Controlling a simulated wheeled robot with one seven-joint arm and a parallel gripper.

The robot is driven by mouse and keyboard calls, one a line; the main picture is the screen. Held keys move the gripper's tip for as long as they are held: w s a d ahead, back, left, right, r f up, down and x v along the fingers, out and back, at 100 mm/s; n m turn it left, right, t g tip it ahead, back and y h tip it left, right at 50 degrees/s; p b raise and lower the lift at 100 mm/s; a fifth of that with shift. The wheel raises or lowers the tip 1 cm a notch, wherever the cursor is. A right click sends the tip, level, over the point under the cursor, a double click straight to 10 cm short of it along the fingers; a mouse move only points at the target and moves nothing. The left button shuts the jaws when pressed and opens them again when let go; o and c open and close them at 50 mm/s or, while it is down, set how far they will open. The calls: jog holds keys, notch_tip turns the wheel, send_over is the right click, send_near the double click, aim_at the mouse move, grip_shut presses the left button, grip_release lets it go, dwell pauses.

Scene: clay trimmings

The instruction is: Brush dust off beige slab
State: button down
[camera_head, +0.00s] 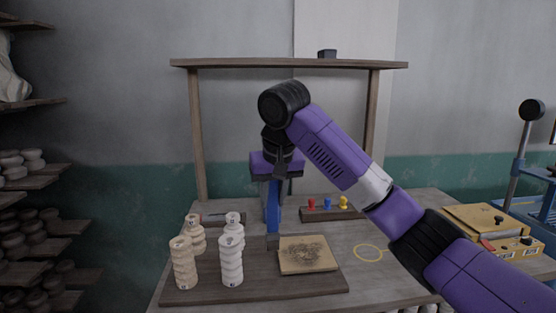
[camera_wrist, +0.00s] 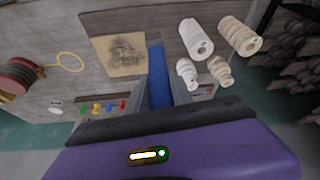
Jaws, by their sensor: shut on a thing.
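The beige slab (camera_head: 290,267) lies on a dark wooden board (camera_head: 255,287) on the bench, and it also shows in the wrist view (camera_wrist: 101,52). A patch of dark dust (camera_head: 306,250) covers much of its middle. My gripper (camera_head: 272,184) is shut on the blue handle of a brush (camera_head: 273,208), which points down. The brush tip is beside the slab's left edge in the head view; I cannot tell whether it touches the board. In the wrist view the blue handle (camera_wrist: 158,75) runs between my fingers, beside the slab.
Several pale stacked clay pieces (camera_head: 231,262) stand on the board's left part, close to the brush. A rack with coloured pegs (camera_head: 332,212) is behind the slab. A yellow ring (camera_head: 368,252) lies to the right. A wooden frame (camera_head: 290,64) spans the bench.

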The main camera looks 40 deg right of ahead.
jog(key=s+a+f+n, duration=0.1)
jog(key=s+a+f, duration=0.3)
jog(key=a+f, duration=0.3)
jog(key=s+a+f+n+y, duration=0.1)
jog(key=s+a+f, duration=0.4)
jog(key=f, duration=1.3)
jog(key=s+a+f+n, duration=0.3)
jog(key=s+a+f, duration=0.2)
jog(key=a+f, duration=0.4)
notch_tip(320, 180, down, 3)
jog(key=shift+f+t+y, duration=0.2)
jog(key=shift+t+y, duration=0.1)
jog(key=shift+y, duration=0.1)
